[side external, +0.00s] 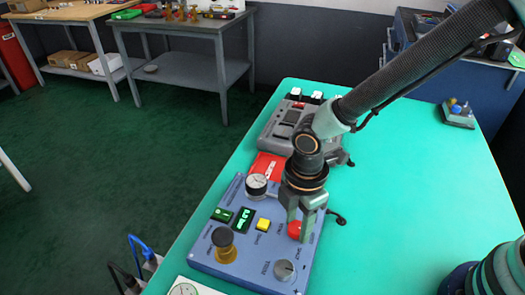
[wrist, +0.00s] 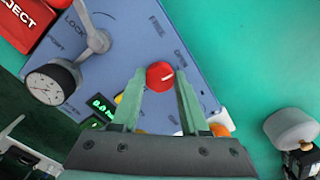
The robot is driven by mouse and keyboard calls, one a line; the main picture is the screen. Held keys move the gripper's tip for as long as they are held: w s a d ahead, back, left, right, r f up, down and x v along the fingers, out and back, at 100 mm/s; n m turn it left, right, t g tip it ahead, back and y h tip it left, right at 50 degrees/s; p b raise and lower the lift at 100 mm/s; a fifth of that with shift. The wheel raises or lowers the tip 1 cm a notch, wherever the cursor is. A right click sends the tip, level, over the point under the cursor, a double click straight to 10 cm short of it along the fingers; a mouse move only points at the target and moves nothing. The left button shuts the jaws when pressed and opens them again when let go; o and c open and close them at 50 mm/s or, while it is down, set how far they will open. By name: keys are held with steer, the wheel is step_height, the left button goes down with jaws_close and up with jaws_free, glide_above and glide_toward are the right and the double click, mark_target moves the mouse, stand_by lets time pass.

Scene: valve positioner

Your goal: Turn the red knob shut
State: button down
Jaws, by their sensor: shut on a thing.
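The red knob (side external: 295,230) is on a blue panel (side external: 205,257) on the green table. In the wrist view the red knob (wrist: 160,75) sits between my two fingertips and has a small pale mark on its top. My gripper (side external: 302,222) points down over the panel and is shut on the knob; it also shows in the wrist view (wrist: 160,84). A printed word OPEN lies to the right of the knob in the wrist view. My fingers hide part of the knob in the side view.
The panel also bears a dial gauge (side external: 258,184), a yellow button (side external: 263,224), a dark-topped amber knob (side external: 225,240) and a grey knob (side external: 284,270), all near my gripper. A red box (side external: 268,167) and a grey device (side external: 283,128) stand behind. The table's right side has free room.

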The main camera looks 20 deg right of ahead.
steer(key=m, duration=0.4)
steer(key=shift+r, duration=0.1)
steer(key=m, duration=0.9)
steer(key=shift+m, duration=1.8)
steer(key=shift+c, duration=2.1)
jaws_free()
